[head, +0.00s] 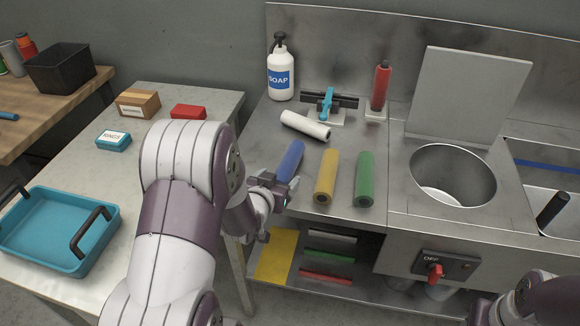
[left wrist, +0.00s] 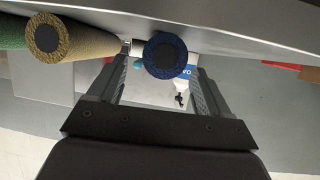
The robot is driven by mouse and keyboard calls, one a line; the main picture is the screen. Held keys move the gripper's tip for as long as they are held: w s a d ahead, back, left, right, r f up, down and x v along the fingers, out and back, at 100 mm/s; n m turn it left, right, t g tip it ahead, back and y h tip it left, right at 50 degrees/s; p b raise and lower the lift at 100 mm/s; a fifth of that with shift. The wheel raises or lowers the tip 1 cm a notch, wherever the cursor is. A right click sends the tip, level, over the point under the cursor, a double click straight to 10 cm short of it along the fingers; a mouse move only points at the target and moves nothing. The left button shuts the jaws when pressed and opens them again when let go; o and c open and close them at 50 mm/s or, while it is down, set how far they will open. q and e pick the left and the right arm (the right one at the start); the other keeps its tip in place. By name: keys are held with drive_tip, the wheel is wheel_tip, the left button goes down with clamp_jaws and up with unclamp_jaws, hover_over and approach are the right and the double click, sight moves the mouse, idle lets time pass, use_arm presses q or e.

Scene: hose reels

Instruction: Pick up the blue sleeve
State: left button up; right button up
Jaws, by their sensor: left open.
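The blue sleeve (head: 292,158) lies on the steel counter, left of a yellow sleeve (head: 326,177) and a green sleeve (head: 365,180). My left gripper (head: 286,187) is open at its near end, by the counter's front edge. In the left wrist view the dark round end of the blue sleeve (left wrist: 166,56) shows ahead, between the lines of the two open fingers (left wrist: 158,72). I cannot tell whether the fingers reach past its end. The yellow sleeve's end (left wrist: 45,38) is to the left there. Only part of my right arm shows, at the lower right of the head view.
A white roll (head: 305,125) lies behind the sleeves, with a soap bottle (head: 281,70), a blue clamp stand (head: 326,104) and a red cylinder (head: 381,86). A steel bin opening (head: 452,174) is to the right. A side table holds a blue tray (head: 45,264).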

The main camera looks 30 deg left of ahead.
sight(283, 173)
use_arm(q)
drive_tip(key=x, duration=0.4)
drive_tip(key=shift+w+a+f, duration=0.1)
drive_tip(key=shift+w+f, duration=0.05)
drive_tip(key=shift+w, duration=0.2)
drive_tip(key=shift+c, duration=0.6)
drive_tip(key=c, duration=0.9)
drive_tip(key=shift+c, duration=0.2)
